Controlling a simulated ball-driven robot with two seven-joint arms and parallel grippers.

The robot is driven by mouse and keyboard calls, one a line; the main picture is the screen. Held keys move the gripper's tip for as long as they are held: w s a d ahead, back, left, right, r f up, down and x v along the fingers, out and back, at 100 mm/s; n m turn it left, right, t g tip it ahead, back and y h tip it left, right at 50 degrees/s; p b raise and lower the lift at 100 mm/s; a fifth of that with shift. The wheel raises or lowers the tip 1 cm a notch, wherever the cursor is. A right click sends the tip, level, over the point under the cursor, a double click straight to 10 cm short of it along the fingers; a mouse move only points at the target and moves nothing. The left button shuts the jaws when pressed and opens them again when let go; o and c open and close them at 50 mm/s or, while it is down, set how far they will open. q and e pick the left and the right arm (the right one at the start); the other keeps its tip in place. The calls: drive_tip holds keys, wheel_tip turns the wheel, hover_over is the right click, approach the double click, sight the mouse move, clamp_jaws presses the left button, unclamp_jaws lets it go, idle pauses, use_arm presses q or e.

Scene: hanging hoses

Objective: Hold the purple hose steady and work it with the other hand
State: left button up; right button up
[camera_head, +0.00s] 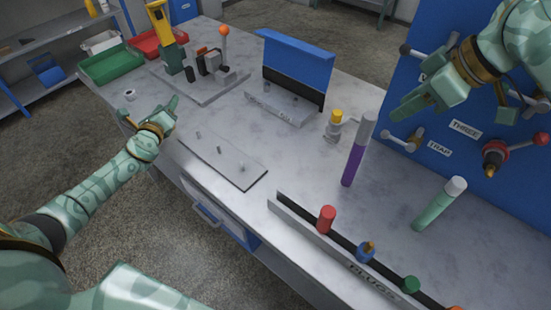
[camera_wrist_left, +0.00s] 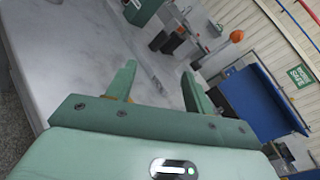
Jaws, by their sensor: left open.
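The purple hose (camera_head: 353,163) hangs nearly upright with a grey upper end, right of the middle in the head view. Its upper attachment is not clear. My left gripper (camera_head: 172,104) is far to its left, over the table's left edge. In the left wrist view its two fingers (camera_wrist_left: 158,73) stand apart with nothing between them. My right gripper (camera_head: 453,114) is above and right of the purple hose, in front of the blue panel. Its fingers appear spread, with no hose between them. Neither gripper touches the purple hose.
A green hose (camera_head: 436,208) with a white end is to the right. A rail labelled for plugs (camera_head: 330,246) lines the front edge. A blue panel (camera_head: 420,70) with valves stands right. A blue-backed stand (camera_head: 295,72) and a flat grey plate (camera_head: 222,155) sit on the table.

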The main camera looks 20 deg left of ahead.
use_arm(q)
drive_tip(key=w+d+m+h, duration=0.1)
drive_tip(key=d+h, duration=0.1)
drive_tip(key=d, duration=0.2)
drive_tip(key=w+d+r+m+h, duration=0.1)
drive_tip(key=d+m+h, duration=0.1)
drive_tip(key=d, duration=0.2)
drive_tip(key=w+d+m+h, duration=0.1)
drive_tip(key=d+m+h, duration=0.1)
drive_tip(key=d, duration=0.2)
drive_tip(key=shift+d+r+t, duration=0.3)
drive_tip(key=shift+r, duration=0.1)
drive_tip(key=d+r+m+g+h, duration=0.15)
drive_tip(key=d+m+h, duration=0.45)
drive_tip(key=d, duration=0.6)
drive_tip(key=m+g+h, duration=0.5)
drive_tip(key=m+g, duration=0.3)
drive_tip(key=m, duration=0.2)
approach(357, 167)
drive_tip(key=x, duration=0.4)
drive_tip(key=a+f+x, duration=0.1)
drive_tip(key=x, duration=0.3)
drive_tip(key=w+x, duration=0.1)
drive_tip(key=x, duration=0.3)
drive_tip(key=shift+a+f, duration=0.1)
drive_tip(key=shift+f, duration=0.25)
